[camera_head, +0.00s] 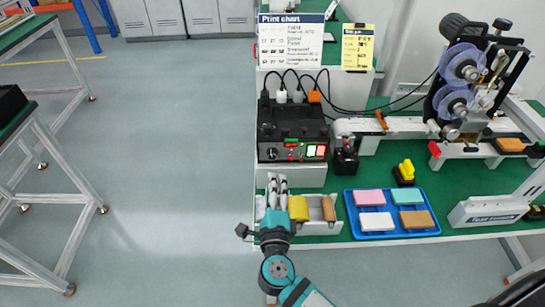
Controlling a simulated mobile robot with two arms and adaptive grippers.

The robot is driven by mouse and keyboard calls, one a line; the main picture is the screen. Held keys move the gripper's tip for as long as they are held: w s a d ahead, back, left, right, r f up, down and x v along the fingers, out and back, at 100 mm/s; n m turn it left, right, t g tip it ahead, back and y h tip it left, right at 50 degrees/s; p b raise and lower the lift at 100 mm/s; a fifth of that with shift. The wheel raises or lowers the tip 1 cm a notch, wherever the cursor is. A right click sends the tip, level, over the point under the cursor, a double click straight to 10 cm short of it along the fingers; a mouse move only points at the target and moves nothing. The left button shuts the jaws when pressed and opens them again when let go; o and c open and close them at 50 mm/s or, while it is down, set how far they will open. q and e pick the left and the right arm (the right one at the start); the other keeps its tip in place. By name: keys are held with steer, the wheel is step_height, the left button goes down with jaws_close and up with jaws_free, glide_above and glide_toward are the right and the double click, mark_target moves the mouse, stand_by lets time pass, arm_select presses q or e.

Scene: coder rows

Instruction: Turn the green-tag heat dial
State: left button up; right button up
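A black control box (293,124) stands at the left end of the green bench. Its front panel has a small dark round knob (272,153) at the left, small red parts in the middle and two lit squares at the right. A small green patch (291,141) shows near the panel's top edge. The parts are too small to tell for certain which is the green-tag heat dial. My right gripper (277,178) is just in front of the box, below the knob, fingers pointing at the panel. Its fingers look close together; the gap is unclear. My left gripper is out of view.
A bin with a yellow block (298,208) and a brown roller (328,209) lies beside my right gripper. A blue tray (350,213) with several coloured blocks is to the right. A reel machine (460,85) stands behind it. Plugs and cables sit behind the box. Open floor lies left.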

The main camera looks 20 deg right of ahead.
mark_target(273, 157)
steer(key=x, duration=0.9)
steer(key=shift+w+d+p, duration=0.1)
steer(key=shift+w+p, duration=0.2)
steer(key=shift+p, duration=0.1)
steer(key=shift+c, duration=0.4)
jaws_close()
